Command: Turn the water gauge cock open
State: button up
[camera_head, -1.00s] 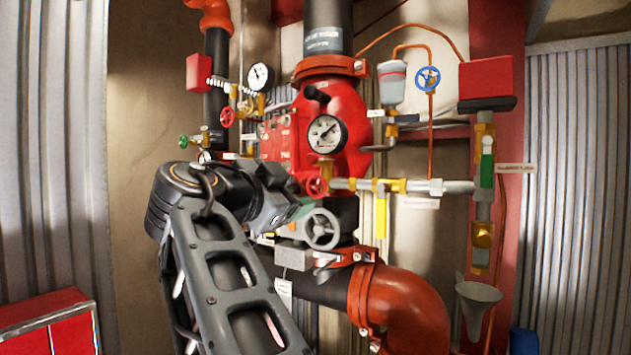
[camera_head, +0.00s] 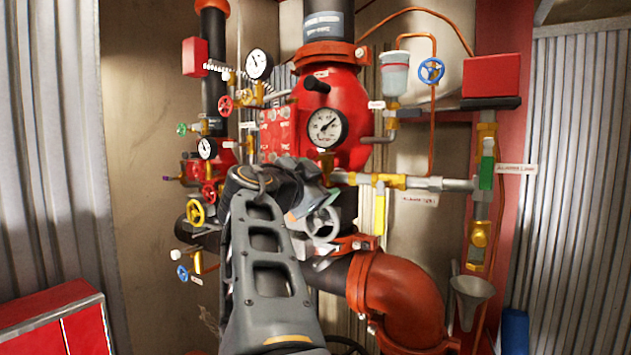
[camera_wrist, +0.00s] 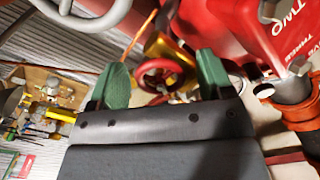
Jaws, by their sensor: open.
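No readable label in view picks out the water gauge cock. A large white-faced gauge (camera_head: 325,128) sits on the red valve body, with a brass fitting (camera_head: 326,163) just below it, partly behind my arm. In the wrist view my gripper (camera_wrist: 162,64) is open, with green fingers apart and empty. A small red handwheel (camera_wrist: 160,78) on a brass body (camera_wrist: 168,52) shows between and beyond the fingers; I cannot tell whether they touch it. In the head view my wrist hides the red wheel at the left end of the horizontal pipe.
A grey handwheel (camera_head: 322,224) is close to my wrist. Several small valves, including a yellow wheel (camera_head: 196,212), stand at left. A thick orange elbow (camera_head: 398,300) is below right.

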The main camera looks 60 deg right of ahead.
jog(key=shift+c, duration=0.3)
jog(key=c, duration=0.9)
jog(key=shift+b, duration=0.3)
jog(key=shift+f+n+b, duration=0.15)
jog(key=shift+n+b, duration=0.5)
jog(key=shift+n, duration=0.05)
jog(key=n+b, duration=0.2)
jog(key=shift+n, duration=0.3)
jog(key=n+b, duration=0.2)
jog(key=n, duration=0.4)
jog(key=shift+r+n, duration=0.2)
jog(key=shift+n, duration=0.1)
